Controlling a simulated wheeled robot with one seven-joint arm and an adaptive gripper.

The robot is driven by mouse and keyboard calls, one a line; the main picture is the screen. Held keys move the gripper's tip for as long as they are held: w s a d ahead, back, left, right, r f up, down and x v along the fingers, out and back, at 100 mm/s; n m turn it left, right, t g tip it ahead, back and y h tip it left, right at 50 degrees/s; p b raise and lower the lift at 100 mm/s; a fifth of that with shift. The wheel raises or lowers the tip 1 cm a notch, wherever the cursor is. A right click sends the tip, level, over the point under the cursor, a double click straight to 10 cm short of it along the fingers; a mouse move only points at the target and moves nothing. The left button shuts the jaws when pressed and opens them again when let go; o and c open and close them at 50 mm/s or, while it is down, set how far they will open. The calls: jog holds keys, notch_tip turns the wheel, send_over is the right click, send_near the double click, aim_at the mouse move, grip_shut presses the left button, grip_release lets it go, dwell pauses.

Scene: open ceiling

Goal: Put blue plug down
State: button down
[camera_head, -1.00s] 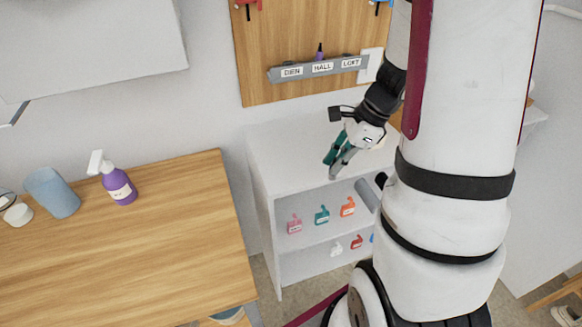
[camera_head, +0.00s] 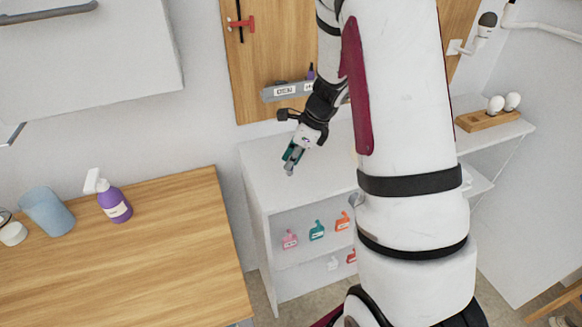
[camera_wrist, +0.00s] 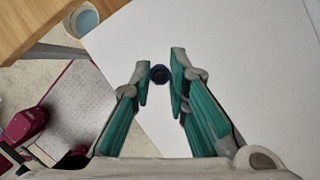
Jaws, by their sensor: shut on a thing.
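My gripper (camera_head: 290,165) is over the white top of the shelf unit (camera_head: 262,160) in the head view, pointing down and to the left. In the wrist view my gripper (camera_wrist: 160,75) has its two green-padded fingers on either side of a small, dark blue round plug (camera_wrist: 160,74), held at the fingertips. The white top fills the area behind the plug. I cannot tell how high the plug is above that top. The plug is too small to make out in the head view.
Small coloured tagged items, among them a pink one (camera_head: 289,240), stand on the shelf below. A wooden table (camera_head: 130,250) with a purple spray bottle (camera_head: 115,203) and a blue cup (camera_head: 47,212) is at left. A wooden egg-holder-like block (camera_head: 488,121) is at right.

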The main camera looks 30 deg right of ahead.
jog(key=shift+w+a, duration=0.1)
jog(key=shift+w, duration=0.15)
jog(key=shift+f, duration=1.75)
jog(key=shift+f, duration=0.15)
jog(key=c, duration=1.5)
grip_release()
jog(key=shift+c, duration=0.2)
